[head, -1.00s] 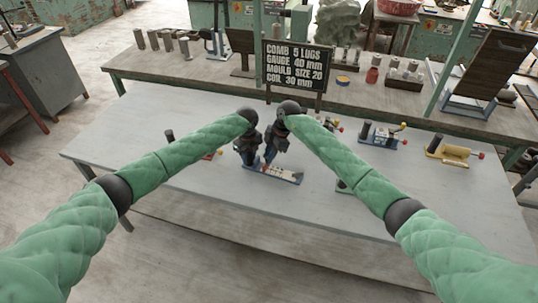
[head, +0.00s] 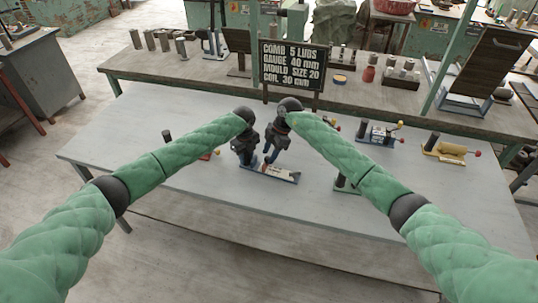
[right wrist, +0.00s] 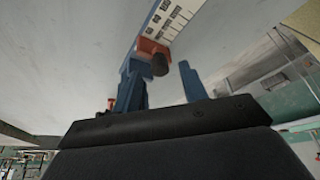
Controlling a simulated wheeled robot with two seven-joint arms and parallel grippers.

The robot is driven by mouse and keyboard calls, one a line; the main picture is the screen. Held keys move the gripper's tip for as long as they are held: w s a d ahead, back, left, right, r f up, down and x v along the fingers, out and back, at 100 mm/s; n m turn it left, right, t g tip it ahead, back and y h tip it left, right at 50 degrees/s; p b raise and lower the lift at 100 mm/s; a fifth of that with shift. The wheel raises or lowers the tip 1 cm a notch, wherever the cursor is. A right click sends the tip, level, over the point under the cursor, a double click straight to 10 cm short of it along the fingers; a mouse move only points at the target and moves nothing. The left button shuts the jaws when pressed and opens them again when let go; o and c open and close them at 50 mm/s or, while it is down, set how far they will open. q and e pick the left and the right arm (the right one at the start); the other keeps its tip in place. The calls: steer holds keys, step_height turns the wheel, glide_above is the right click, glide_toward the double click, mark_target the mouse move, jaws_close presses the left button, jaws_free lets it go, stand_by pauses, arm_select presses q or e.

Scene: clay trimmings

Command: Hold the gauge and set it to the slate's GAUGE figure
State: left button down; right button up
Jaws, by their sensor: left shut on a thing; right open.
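The gauge (head: 277,174) lies on the grey table, with a blue base and a pale scale on top. In the right wrist view its white scale (right wrist: 172,20) shows black marks, beside an orange-red slider with a dark knob (right wrist: 160,63). The slider's reading is too unclear to tell. My left gripper (head: 246,163) is shut on the gauge's left end; the grip itself is partly hidden. My right gripper (head: 269,158) is open above the gauge, its blue fingers either side of the knob in the wrist view. The slate (head: 292,67) reads GAUGE 40 mm.
Other tools stand to the right on the table (head: 120,150): a blue one (head: 378,135) and a yellow one (head: 445,150). The raised back shelf holds several cylinders and a red jar (head: 369,73). The table's left part is mostly clear.

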steer(key=v, duration=1.1)
steer(key=shift+f, duration=0.1)
arm_select(q)
steer(key=c, duration=1)
jaws_free()
steer(key=shift+r, duration=0.1)
